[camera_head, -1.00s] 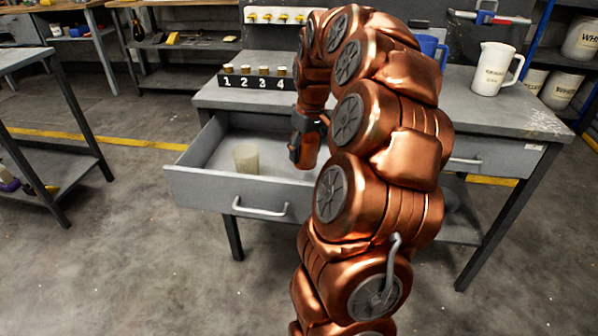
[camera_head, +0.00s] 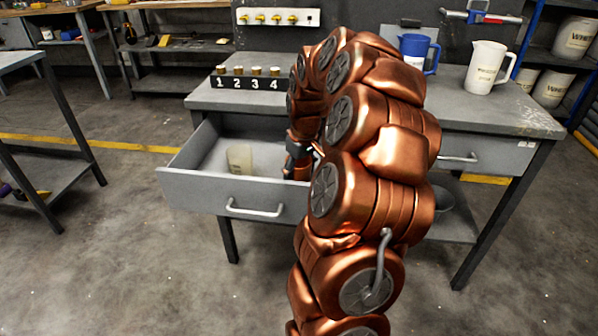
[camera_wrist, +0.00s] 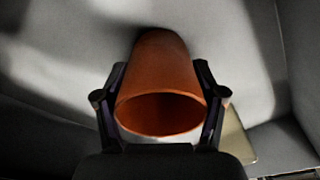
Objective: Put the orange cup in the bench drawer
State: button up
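The orange cup (camera_wrist: 162,75) shows in the wrist view between the two fingers of my gripper (camera_wrist: 160,95), its open rim facing the camera. Both fingers lie against its sides, so my gripper looks shut on it. The bench drawer (camera_head: 195,187) is pulled open at the left of the bench. In the head view my gripper (camera_head: 298,163) is low in the right part of the drawer opening; my arm hides the orange cup there. In the wrist view the cup's far end is over the grey drawer floor (camera_wrist: 75,45); I cannot tell whether it touches.
A numbered rack (camera_head: 248,83) with several small items, a blue mug (camera_head: 416,52) and a white pitcher (camera_head: 484,68) stand on the bench top (camera_head: 460,100). My arm covers the drawer's right side.

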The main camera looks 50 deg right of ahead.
jog(key=o, duration=0.4)
jog(key=shift+r, duration=0.15)
notch_tip(320, 180, up, 12)
jog(key=s+p, duration=0.1)
jog(key=shift+s, duration=0.2)
jog(key=s+a+f+n+g, duration=0.1)
jog(key=s+a, duration=0.1)
jog(key=a, duration=0.8)
jog(key=s+a+f+n, duration=0.1)
jog(key=a, duration=0.9)
jog(key=s+a+f+g, duration=0.1)
jog(key=s+a+f, duration=0.1)
jog(key=s+a, duration=0.2)
jog(key=s+a+f+g, duration=0.1)
jog(key=s+a+f, duration=0.2)
jog(key=s, duration=0.5)
jog(key=s+a+f+m+g, duration=0.1)
jog(key=s+a+f, duration=0.1)
jog(key=s+a, duration=0.3)
jog(key=shift+s+a+f, duration=0.3)
jog(key=shift+s, duration=0.4)
